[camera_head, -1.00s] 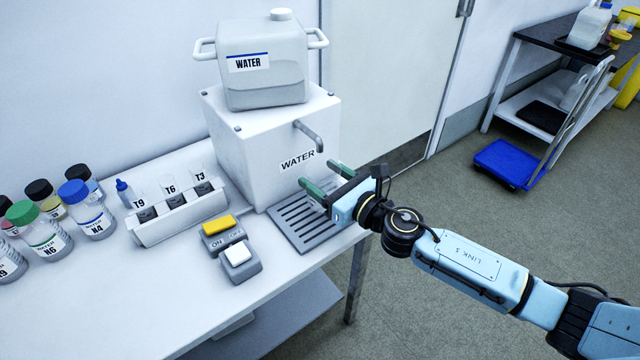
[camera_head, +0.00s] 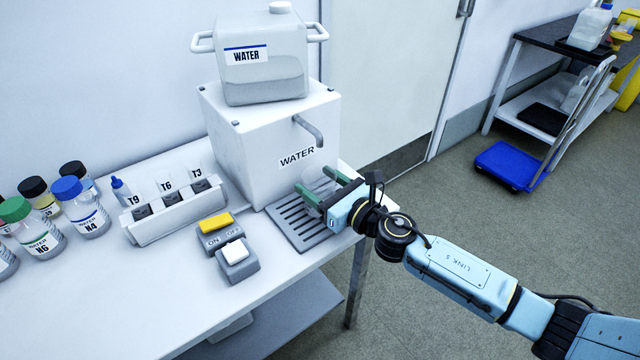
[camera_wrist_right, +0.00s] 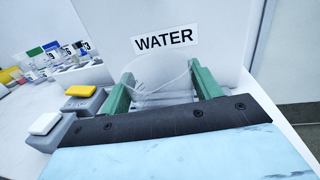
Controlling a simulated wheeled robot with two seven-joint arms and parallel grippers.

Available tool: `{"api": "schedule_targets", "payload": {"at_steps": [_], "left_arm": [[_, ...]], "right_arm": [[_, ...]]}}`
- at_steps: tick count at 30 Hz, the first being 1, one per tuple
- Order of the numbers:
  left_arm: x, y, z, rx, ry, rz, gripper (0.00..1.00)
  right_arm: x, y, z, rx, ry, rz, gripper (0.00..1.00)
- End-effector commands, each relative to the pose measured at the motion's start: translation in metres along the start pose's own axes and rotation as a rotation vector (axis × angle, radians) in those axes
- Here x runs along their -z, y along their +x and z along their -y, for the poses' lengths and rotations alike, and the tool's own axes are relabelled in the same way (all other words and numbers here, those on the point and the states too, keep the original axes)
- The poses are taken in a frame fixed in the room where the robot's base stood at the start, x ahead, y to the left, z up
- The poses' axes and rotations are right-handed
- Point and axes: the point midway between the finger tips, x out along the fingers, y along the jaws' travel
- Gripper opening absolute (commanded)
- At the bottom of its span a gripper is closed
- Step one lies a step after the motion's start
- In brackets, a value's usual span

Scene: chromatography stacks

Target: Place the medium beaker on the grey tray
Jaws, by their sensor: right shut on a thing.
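My right gripper (camera_head: 325,184) is at the grey tray (camera_head: 289,224), the slatted one in front of the water dispenser. Its green fingers are shut on a clear beaker (camera_head: 318,178), which is faint in the head view. In the right wrist view the beaker (camera_wrist_right: 160,78) shows between the two fingers (camera_wrist_right: 160,92) below the WATER label. The beaker is over the tray's back part, under the spout; I cannot tell whether its base touches the tray. My left gripper is not in view.
The white dispenser (camera_head: 265,150) with its metal spout (camera_head: 308,131) stands right behind the tray. Yellow and white switches (camera_head: 216,222) stand left of the tray, then a tube rack (camera_head: 180,215) and several capped bottles. A blue trolley (camera_head: 508,165) is on the floor at right.

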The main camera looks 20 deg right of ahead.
Motion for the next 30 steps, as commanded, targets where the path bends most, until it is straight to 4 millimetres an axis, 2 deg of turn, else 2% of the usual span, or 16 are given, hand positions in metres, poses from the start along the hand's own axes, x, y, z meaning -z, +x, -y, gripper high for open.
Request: {"api": "schedule_targets", "payload": {"at_steps": [10,11,15,27,29,30], "left_arm": [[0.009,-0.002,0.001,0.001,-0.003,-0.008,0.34],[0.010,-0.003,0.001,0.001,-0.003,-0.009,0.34],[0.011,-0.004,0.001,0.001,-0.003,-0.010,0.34],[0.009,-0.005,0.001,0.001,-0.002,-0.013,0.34],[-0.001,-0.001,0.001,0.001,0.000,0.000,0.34],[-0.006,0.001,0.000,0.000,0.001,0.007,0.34]], "right_arm": [[0.004,0.000,0.000,0.000,0.000,0.001,0.39],[0.004,0.000,0.000,0.000,0.000,0.000,0.66],[0.003,0.000,0.000,0.000,0.000,0.000,0.84],[0.001,0.000,0.000,0.000,0.000,0.000,0.85],[-0.002,0.000,0.000,0.000,0.000,0.000,0.85],[0.001,-0.007,0.000,0.000,0.001,-0.002,0.85]]}}
